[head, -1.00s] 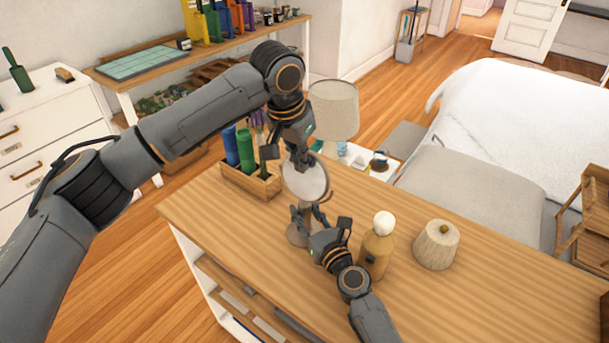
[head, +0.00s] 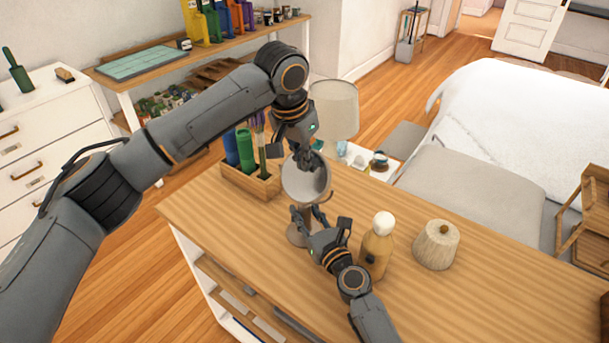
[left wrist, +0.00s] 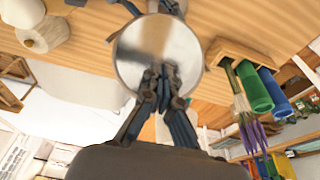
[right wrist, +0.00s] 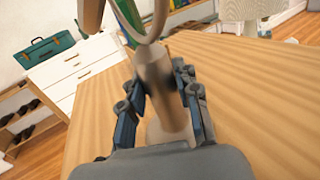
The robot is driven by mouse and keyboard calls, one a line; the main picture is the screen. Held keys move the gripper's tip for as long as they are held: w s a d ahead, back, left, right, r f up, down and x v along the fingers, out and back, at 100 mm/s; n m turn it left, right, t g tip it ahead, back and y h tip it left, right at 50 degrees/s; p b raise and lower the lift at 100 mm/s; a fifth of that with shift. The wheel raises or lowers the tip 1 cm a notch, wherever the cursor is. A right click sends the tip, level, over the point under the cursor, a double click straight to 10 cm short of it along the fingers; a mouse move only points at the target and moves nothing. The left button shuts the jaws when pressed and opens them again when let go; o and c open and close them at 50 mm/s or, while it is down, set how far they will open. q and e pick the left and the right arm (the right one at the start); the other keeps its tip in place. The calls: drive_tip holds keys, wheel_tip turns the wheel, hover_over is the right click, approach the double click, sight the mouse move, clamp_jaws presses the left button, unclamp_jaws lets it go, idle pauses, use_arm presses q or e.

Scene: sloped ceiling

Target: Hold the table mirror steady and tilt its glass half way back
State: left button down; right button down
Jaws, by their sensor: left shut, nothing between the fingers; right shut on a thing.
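The table mirror has a round glass (head: 300,184) in a pale frame on a stem and round base (head: 297,237), standing upright on the wooden counter. My left gripper (head: 314,166) is shut and empty, its fingertips at the upper part of the glass. In the left wrist view the fingertips (left wrist: 162,72) overlap the lower half of the glass (left wrist: 150,45); I cannot tell whether they touch it. My right gripper (head: 307,215) is shut on the stem (right wrist: 157,85) below the glass, fingers on both sides. The glass is mostly out of the right wrist view.
A tan bottle with a white top (head: 376,250) is close to my right gripper.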

use_arm(q)
drive_tip(key=shift+w+d+f, duration=0.1)
drive_tip(key=shift+f, duration=0.05)
use_arm(e)
drive_tip(key=shift+s+f, duration=0.1)
use_arm(q)
drive_tip(key=shift+s+a+r, duration=0.35)
drive_tip(key=shift+s+r, duration=0.1)
drive_tip(key=shift+r, duration=0.1)
drive_tip(key=shift+s+a+r, duration=0.3)
drive_tip(key=shift+s+r, duration=0.15)
drive_tip(key=shift+r, duration=0.05)
drive_tip(key=w+d+v, duration=0.1)
drive_tip(key=w+v, duration=0.1)
drive_tip(key=v, duration=0.7)
hover_over(298, 190)
drive_tip(key=shift+r, duration=0.15)
idle(0.3)
use_arm(e)
drive_tip(key=c, duration=0.9)
unclamp_jaws()
drive_tip(key=v, duration=1.2)
